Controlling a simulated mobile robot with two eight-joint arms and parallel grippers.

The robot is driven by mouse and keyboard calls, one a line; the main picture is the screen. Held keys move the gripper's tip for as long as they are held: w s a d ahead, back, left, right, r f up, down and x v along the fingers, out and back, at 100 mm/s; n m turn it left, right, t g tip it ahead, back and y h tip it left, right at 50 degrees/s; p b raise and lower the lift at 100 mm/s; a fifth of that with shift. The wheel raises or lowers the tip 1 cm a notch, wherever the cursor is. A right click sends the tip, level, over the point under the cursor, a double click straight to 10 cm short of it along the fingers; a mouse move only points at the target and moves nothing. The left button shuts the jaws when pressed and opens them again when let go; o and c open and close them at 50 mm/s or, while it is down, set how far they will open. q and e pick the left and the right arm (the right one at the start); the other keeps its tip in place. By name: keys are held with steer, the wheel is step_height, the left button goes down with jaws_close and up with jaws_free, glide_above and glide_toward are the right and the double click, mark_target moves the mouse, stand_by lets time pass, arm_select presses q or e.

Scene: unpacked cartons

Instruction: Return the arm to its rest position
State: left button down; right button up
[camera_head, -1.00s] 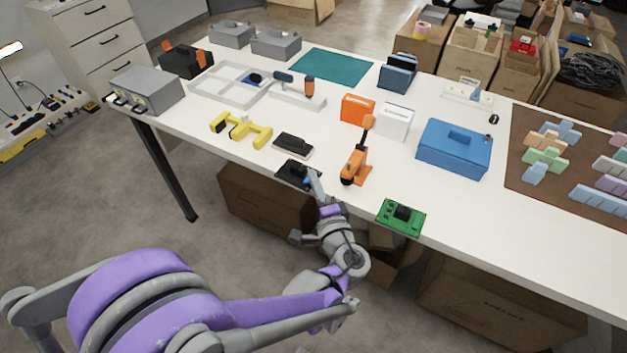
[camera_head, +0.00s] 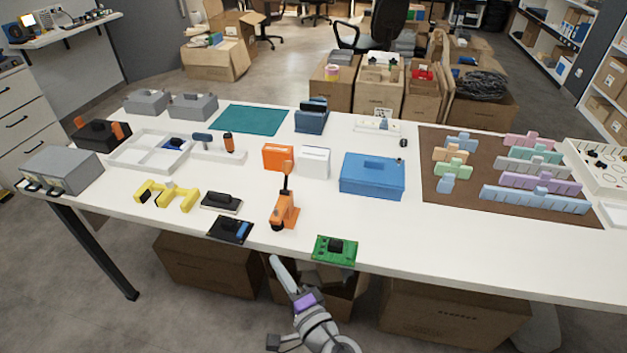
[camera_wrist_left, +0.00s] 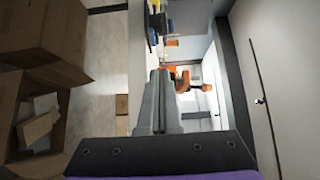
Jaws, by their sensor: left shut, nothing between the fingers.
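My left gripper (camera_head: 277,262) is shut and empty, just off the front edge of the table (camera_head: 400,235) in the head view. Its forearm comes in from the bottom. In the left wrist view the two grey fingers (camera_wrist_left: 160,78) are pressed together with nothing between them. The black board (camera_head: 226,231) with a blue part (camera_head: 243,229) on it lies near the table's front edge, apart from the gripper. My right gripper is in neither view.
A green circuit board (camera_head: 335,250) lies near the front edge, right of my left gripper. An orange tool (camera_head: 284,212) stands behind it. Open cartons (camera_head: 322,292) stand under the table. The floor at lower left is clear.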

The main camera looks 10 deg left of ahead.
arm_select(q)
steer(key=s+a+f+n+g+h, duration=0.3)
steer(key=s+a+f+g+h, duration=0.1)
steer(key=s+a+f+g, duration=0.3)
steer(key=s+d+f+n+g+h, duration=0.2)
steer(key=s+d+n+h, duration=0.2)
steer(key=s+n+h, duration=0.35)
step_height(320, 180, up, 22)
steer(key=d+m+t+p, duration=0.1)
steer(key=p, duration=1.8)
steer(key=shift+s+f+h, duration=0.15)
steer(key=shift+f+h, duration=0.1)
steer(key=shift+h, duration=0.1)
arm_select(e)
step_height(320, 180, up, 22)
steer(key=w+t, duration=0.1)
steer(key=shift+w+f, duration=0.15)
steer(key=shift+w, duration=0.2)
